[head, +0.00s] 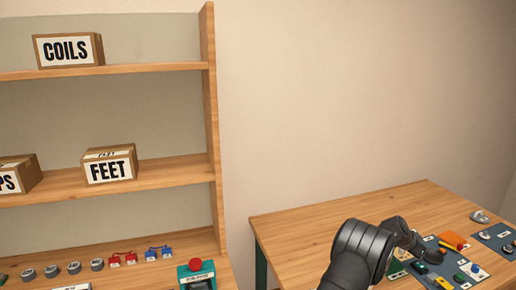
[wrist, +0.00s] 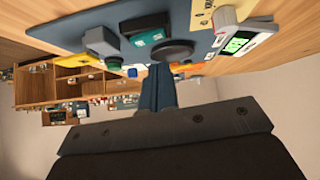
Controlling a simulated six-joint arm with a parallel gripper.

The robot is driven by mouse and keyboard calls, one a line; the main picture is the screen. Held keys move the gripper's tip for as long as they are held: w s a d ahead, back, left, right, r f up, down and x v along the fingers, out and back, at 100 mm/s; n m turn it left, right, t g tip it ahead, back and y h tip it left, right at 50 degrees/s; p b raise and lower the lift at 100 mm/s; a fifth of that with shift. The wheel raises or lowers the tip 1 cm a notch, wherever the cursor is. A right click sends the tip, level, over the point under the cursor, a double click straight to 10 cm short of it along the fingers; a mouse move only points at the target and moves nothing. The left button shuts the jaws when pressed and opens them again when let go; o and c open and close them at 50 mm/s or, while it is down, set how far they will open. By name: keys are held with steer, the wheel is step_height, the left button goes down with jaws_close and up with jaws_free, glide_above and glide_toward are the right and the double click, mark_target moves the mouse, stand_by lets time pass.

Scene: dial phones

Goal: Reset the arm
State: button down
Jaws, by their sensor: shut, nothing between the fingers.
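My arm reaches in from the bottom of the head view, over the near left part of the right-hand table (head: 310,222). In the wrist view my gripper (wrist: 160,78) shows as blue-grey fingers pressed together, with nothing between them. A blue panel (wrist: 215,18) with parts on it lies close by the fingertips. A dark round part (wrist: 172,50) is right beside the tips; I cannot tell whether they touch. In the head view my arm hides part of the panels.
In the wrist view a meter with a green screen (wrist: 240,42) is near. A shelf at left holds a FEET box (head: 109,165) and a COILS box (head: 68,50). The table's back left is clear.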

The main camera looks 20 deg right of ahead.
steer(key=shift+s+f, duration=0.25)
steer(key=shift+f, duration=0.45)
steer(key=shift+s+f, duration=0.2)
steer(key=shift+f, duration=0.45)
steer(key=c, duration=2.2)
jaws_free()
